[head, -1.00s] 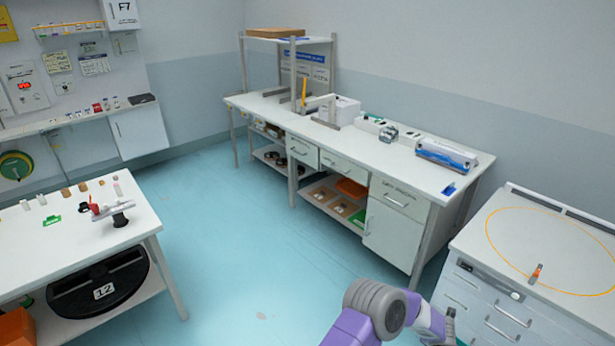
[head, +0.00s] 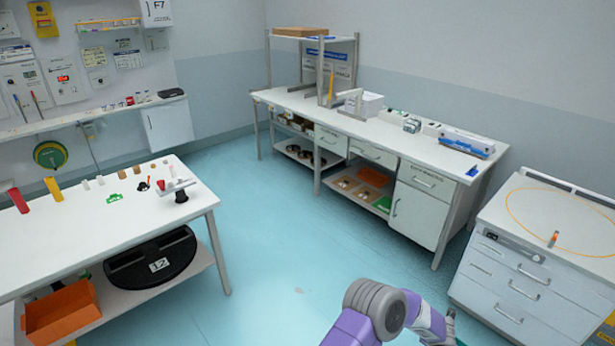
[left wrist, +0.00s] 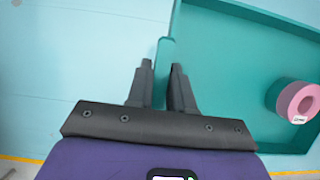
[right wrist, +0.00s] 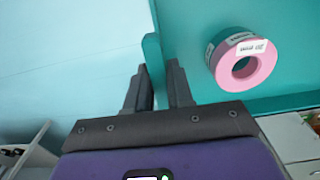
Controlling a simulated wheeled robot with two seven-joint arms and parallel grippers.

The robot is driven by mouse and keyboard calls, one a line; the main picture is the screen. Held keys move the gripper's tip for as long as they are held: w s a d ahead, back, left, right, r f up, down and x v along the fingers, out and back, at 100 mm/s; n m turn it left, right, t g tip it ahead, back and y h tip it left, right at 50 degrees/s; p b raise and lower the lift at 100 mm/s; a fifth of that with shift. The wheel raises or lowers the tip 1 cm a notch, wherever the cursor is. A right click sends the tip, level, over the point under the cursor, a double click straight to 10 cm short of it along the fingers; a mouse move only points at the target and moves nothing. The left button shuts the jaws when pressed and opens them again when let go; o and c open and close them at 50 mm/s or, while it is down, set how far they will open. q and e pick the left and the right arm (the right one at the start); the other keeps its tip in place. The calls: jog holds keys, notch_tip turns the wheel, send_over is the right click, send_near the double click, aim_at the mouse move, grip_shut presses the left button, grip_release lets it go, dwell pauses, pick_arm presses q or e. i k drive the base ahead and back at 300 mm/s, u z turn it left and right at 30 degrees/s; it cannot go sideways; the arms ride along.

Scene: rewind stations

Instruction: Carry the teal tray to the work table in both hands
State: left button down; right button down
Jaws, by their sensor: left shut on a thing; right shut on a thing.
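The teal tray (left wrist: 225,85) is held by its walls in both wrist views. In the left wrist view my left gripper (left wrist: 160,78) is shut on one wall. In the right wrist view my right gripper (right wrist: 159,75) is shut on another wall of the tray (right wrist: 185,30). A roll with a pink face and a white label lies in the tray, seen in the left wrist view (left wrist: 303,98) and the right wrist view (right wrist: 258,72). In the head view neither gripper's fingers nor the tray show clearly. A white table (head: 65,248) with small parts on top stands at the left.
A long white bench (head: 310,107) runs along the back wall, with a blue-white box (head: 466,142) on it. A white drawer cabinet (head: 545,290) stands at the right. An orange bin (head: 62,312) sits under the left table. Blue floor (head: 270,230) between them is clear.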

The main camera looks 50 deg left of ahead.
aim_at(106, 215)
jog(key=u, duration=3.05)
jog(key=i, duration=3.15)
